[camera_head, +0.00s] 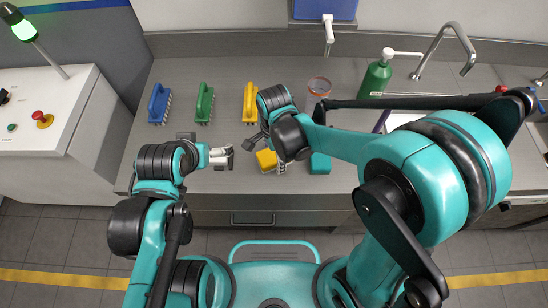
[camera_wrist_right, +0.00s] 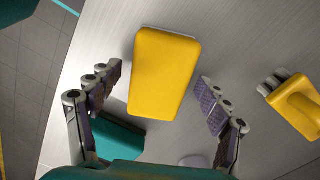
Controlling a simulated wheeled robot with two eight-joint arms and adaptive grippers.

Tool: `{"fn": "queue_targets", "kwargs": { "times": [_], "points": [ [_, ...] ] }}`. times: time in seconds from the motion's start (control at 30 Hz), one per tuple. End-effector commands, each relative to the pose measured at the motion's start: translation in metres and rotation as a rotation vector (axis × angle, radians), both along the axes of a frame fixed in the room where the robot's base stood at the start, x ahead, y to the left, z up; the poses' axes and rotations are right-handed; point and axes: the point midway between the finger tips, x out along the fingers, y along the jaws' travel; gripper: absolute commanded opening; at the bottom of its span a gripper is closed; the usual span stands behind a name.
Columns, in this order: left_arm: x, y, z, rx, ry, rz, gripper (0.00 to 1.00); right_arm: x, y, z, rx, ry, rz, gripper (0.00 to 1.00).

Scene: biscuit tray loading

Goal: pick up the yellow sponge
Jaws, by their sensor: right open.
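The yellow sponge (camera_head: 265,160) lies on the grey counter near its front edge, partly hidden by my right gripper in the head view. In the right wrist view the sponge (camera_wrist_right: 165,72) is a flat yellow block lying between and beyond the spread fingers. My right gripper (camera_wrist_right: 158,98) is open and empty, with a finger on each side of the sponge and no visible contact. It also shows over the sponge in the head view (camera_head: 267,155). My left gripper (camera_head: 225,157) is left of the sponge, over the counter; its jaw opening is unclear.
A teal sponge (camera_head: 320,163) lies just right of the yellow one. Blue (camera_head: 158,104), green (camera_head: 204,103) and yellow (camera_head: 250,102) brushes stand behind. A clear reddish cup (camera_head: 319,86) and green soap bottle (camera_head: 376,76) are farther back.

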Motion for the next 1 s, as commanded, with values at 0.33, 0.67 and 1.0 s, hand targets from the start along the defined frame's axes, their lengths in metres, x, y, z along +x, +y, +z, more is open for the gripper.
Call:
{"fn": "queue_targets", "kwargs": {
  "times": [0.33,0.67,1.0],
  "points": [
    [0.000,0.000,0.001,0.000,0.000,0.000,1.00,0.000,0.000,0.001,0.000,0.000,0.000,0.38],
    [0.000,0.000,0.001,0.000,0.000,0.000,1.00,0.000,0.000,0.002,0.000,0.000,0.000,0.37],
    [0.000,0.000,0.017,0.000,0.000,0.000,1.00,0.000,0.000,0.039,0.000,0.000,0.000,0.37]
  ]
}}
